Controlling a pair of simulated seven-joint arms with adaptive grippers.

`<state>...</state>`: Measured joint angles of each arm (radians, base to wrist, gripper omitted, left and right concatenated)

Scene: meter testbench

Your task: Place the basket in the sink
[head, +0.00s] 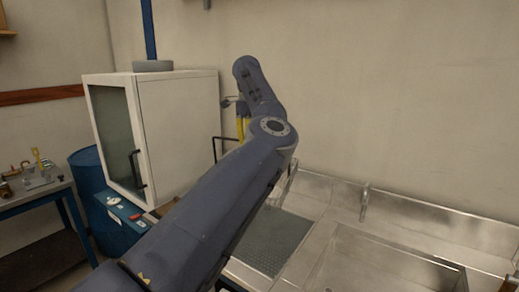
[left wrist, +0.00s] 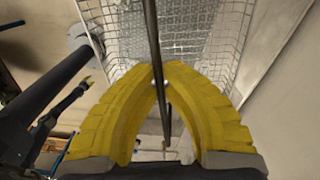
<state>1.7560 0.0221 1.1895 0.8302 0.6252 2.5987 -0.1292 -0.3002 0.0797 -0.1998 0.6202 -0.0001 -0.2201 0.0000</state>
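My left gripper (head: 241,127) has yellow fingers pointing down in front of the back wall. In the left wrist view its fingertips (left wrist: 159,72) meet at a dark bar, the handle (left wrist: 151,30) of the wire basket (left wrist: 232,45). The basket's mesh sides spread out beyond the fingers. In the head view a piece of dark handle (head: 216,150) shows beside the arm; most of the basket is hidden behind the arm. The sink (head: 385,262) is a metal basin at the lower right.
A white cabinet (head: 180,125) with a glass door stands left of the gripper. A blue drum (head: 85,165) and a side table with tools (head: 38,178) are farther left. A tap (head: 365,200) rises behind the sink. A dark textured panel (head: 272,240) lies left of the sink.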

